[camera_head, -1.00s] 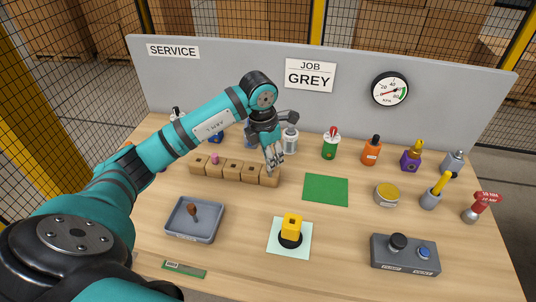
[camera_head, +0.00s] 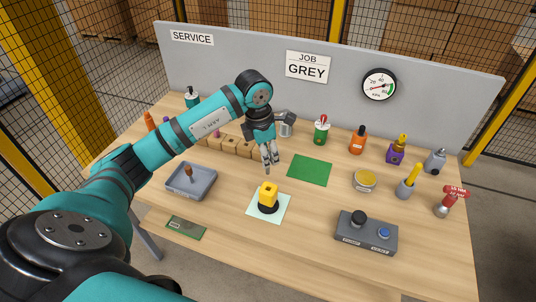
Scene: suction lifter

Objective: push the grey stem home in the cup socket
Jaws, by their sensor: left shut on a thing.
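My left gripper (camera_head: 268,157) hangs fingers-down over the middle of the table and is shut on a small grey piece, apparently the grey stem (camera_head: 267,170). Most of the stem is hidden by the fingers. The cup's socket opening is too small to make out. My right gripper is not in view.
A wooden stem rack (camera_head: 230,145) with a pink stem lies behind the left arm. A grey tray (camera_head: 207,190) holds a brown tool. A green mat (camera_head: 310,170) is bare. A button box (camera_head: 365,232) stands front right. Several bottles line the back panel.

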